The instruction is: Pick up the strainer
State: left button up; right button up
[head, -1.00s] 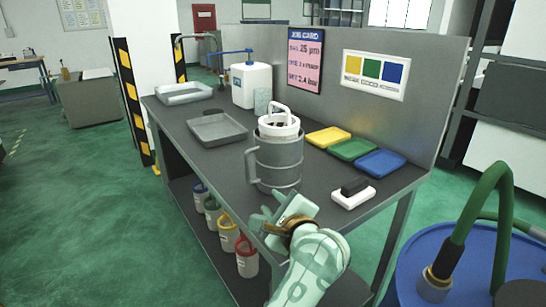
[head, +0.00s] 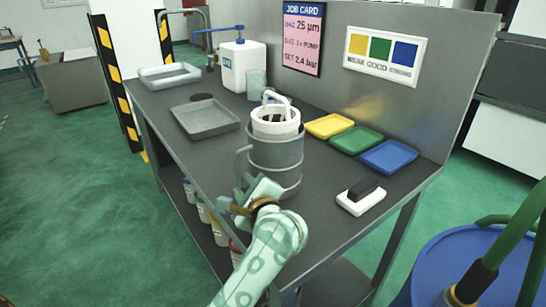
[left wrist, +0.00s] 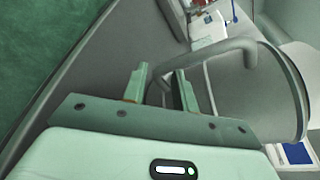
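A white strainer (head: 270,125) with a raised loop handle sits in the top of a grey metal pot (head: 281,167) on the bench; its lower part is hidden inside. The pot stands upright with its side handle (head: 239,163) facing left. It also shows in the left wrist view as a large grey cylinder (left wrist: 262,95), its bent handle (left wrist: 222,54) just beyond my fingers. My left gripper (head: 242,194) is low beside the pot, near the bench's front edge. My right gripper is not in view.
A grey tray (head: 206,119) lies left of the pot. Yellow (head: 329,125), green (head: 356,139) and blue (head: 389,157) trays lie to its right, with a black-and-white block (head: 361,196) nearer. A white jug (head: 242,67) stands behind. A back panel (head: 440,60) bounds the bench.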

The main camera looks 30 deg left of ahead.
pick_arm(q)
jog(key=shift+s+d+r, duration=0.2)
jog(key=shift+s, duration=0.05)
jog(key=c, duration=0.5)
jog(key=shift+w+a+f, duration=0.1)
jog(key=shift+w, duration=0.05)
grip_shut()
jog(key=shift+r, duration=0.2)
